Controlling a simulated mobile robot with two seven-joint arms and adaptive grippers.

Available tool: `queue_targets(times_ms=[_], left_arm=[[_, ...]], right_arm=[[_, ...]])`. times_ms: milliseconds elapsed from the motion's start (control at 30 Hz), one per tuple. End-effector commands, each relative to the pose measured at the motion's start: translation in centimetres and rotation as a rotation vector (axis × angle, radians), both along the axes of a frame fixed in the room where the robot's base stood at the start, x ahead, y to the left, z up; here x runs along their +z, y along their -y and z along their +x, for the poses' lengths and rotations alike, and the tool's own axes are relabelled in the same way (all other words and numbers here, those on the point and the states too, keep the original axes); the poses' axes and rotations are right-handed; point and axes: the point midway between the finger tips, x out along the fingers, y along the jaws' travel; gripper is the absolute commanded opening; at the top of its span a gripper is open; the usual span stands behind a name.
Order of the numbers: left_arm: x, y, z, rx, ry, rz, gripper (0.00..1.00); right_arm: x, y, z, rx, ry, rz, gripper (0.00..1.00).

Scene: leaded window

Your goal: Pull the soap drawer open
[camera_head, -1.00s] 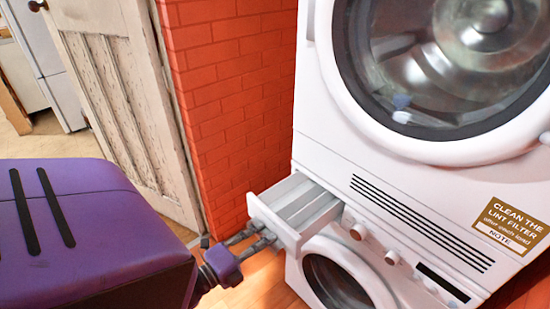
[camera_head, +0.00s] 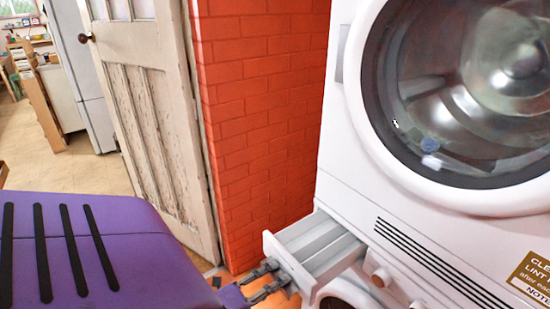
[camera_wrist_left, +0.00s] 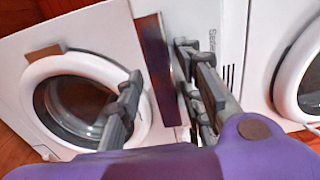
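The soap drawer (camera_head: 318,247) is a white compartmented tray, pulled well out of the lower white washing machine in the head view. My left gripper (camera_head: 266,281) is at the outer face of the drawer front, seen from above. In the left wrist view, the drawer front (camera_wrist_left: 157,70) shows as a dark upright panel between the spread fingers of my left gripper (camera_wrist_left: 160,95). A gap shows between the panel and the left finger; the right finger is close to it. Whether that finger touches it is unclear. My right gripper is not in view.
A dryer with a round glass door (camera_head: 470,90) is stacked above the washer. A red brick wall (camera_head: 260,120) stands left of the machines, with a worn white door (camera_head: 150,110) beyond it. Washer knobs (camera_head: 381,277) sit right of the drawer.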

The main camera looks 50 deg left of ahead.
Motion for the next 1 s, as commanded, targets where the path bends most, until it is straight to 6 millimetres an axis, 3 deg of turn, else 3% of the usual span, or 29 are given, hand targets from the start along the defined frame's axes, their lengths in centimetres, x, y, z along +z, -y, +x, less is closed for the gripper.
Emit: queue_targets(times_ms=[600, 1000], left_arm=[[-0.1, -0.8, -10.7, 0.002, -0.005, -0.001, 0.34], [-0.1, -0.9, -11.9, 0.001, -0.003, 0.000, 0.34]], right_arm=[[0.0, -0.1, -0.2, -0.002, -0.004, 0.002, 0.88], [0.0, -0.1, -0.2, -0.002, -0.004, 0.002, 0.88]])
